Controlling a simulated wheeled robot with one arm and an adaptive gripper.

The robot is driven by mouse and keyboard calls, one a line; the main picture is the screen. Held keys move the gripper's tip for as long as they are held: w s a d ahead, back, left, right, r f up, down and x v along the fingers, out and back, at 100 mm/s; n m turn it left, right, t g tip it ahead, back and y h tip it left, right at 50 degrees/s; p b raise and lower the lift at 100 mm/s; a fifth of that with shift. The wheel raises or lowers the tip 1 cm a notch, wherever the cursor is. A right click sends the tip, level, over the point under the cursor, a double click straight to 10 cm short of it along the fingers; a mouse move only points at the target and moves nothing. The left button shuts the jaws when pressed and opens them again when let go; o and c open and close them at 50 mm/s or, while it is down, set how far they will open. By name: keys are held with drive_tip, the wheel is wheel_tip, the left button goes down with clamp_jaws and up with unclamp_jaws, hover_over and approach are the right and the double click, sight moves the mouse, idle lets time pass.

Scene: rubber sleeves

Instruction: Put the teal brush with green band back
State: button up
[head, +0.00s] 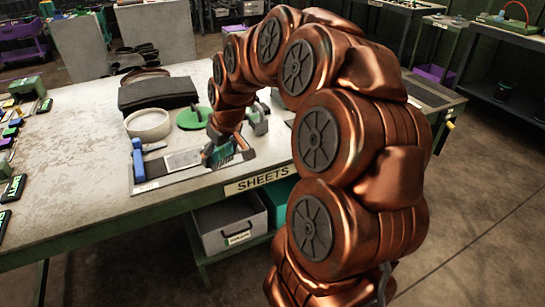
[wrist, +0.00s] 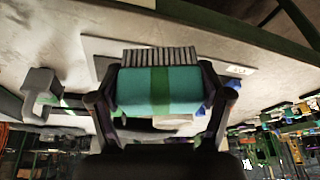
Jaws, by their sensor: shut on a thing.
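The teal brush with the green band (wrist: 135,92) fills the middle of the wrist view, with grey bristles along its upper edge in that picture. My gripper (wrist: 160,98) is shut on it, one finger at each end. In the head view the brush (head: 219,157) shows as a small teal shape under my wrist, at the front of the table, over or beside a grey tray (head: 176,182). My gripper there is mostly hidden by my arm. I cannot tell whether the bristles touch the tray.
A blue upright piece (head: 138,160) stands at the tray's left end. Behind are a green disc (head: 190,118), a pale ring (head: 148,124) and a black block (head: 157,93). A grey-green piece (head: 257,118) is to the right. The table's left-centre (head: 70,165) is bare.

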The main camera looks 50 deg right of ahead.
drive_tip(key=s+d+f+b, duration=0.2)
drive_tip(key=s+d+b, duration=0.1)
drive_tip(key=s+d, duration=0.6)
drive_tip(key=p, duration=0.2)
hover_over(271, 150)
drive_tip(key=s, duration=0.2)
drive_tip(key=shift+w+a+f+n, duration=0.1)
drive_tip(key=shift+w+f+n, duration=0.1)
drive_tip(key=shift+f, duration=0.2)
drive_tip(key=shift+w+f+n, duration=0.1)
drive_tip(key=shift+f+n, duration=0.1)
drive_tip(key=shift+f, duration=0.15)
drive_tip(key=shift+w+d, duration=0.15)
drive_tip(key=shift+d, duration=0.05)
drive_tip(key=shift+f, duration=1.75)
drive_tip(key=shift+f, duration=0.2)
drive_tip(key=o, duration=1.1)
drive_tip(key=shift+c, duration=0.2)
